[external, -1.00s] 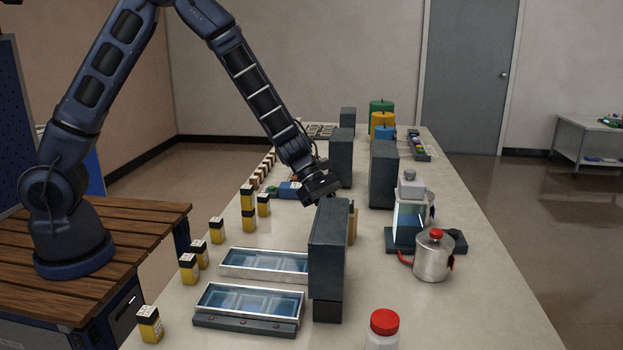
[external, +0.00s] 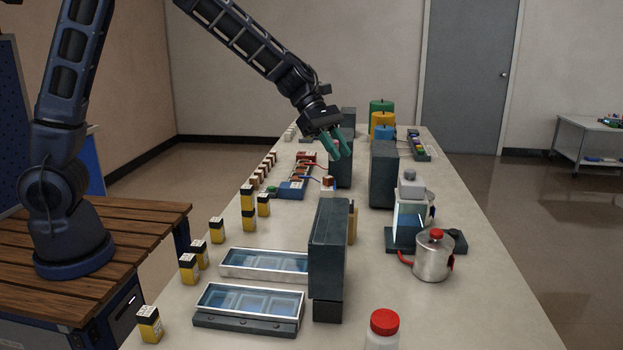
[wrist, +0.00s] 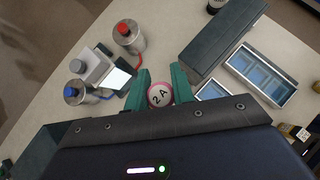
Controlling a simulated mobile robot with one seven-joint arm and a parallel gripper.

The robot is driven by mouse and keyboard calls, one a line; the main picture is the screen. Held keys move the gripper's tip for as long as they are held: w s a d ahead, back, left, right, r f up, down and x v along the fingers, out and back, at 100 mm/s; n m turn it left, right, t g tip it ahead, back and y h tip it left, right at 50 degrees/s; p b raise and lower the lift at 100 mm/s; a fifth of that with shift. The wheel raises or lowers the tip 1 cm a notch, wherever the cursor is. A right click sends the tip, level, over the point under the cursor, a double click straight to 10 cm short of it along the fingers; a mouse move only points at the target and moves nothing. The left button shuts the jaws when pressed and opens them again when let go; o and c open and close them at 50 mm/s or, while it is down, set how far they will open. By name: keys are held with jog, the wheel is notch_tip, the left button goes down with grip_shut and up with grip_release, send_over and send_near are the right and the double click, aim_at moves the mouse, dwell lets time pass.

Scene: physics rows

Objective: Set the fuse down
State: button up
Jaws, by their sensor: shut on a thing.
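The fuse (wrist: 159,95) shows end-on in the wrist view as a pale round cap marked "2 A" with a pinkish rim. It sits between the two green fingers of my gripper (wrist: 160,88), which are shut on it. In the external view my gripper (external: 337,145) is raised above the middle of the table, in front of a dark upright block (external: 341,176), fingers pointing down and slightly right. I cannot make out the fuse in the external view, and its length is hidden in the wrist view.
A tall dark block (external: 330,250) stands beside two glass-topped trays (external: 250,300). A metal can with a red cap (external: 433,258) and a lit device (external: 409,215) stand right. Small yellow-and-black items (external: 217,230) line the left. Blue and red wired parts (external: 292,190) lie mid-table.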

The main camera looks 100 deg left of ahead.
jog(key=s+a+f+m+g+h, duration=0.1)
jog(key=s+a+f+m, duration=0.2)
jog(key=a, duration=0.7)
jog(key=m+g+h, duration=0.1)
jog(key=m+g, duration=0.1)
send_over(313, 220)
notch_tip(313, 220, down, 4)
jog(key=f, duration=0.1)
notch_tip(313, 220, down, 19)
jog(key=shift+f, duration=0.1)
jog(key=o, duration=1)
jog(key=shift+f, duration=0.1)
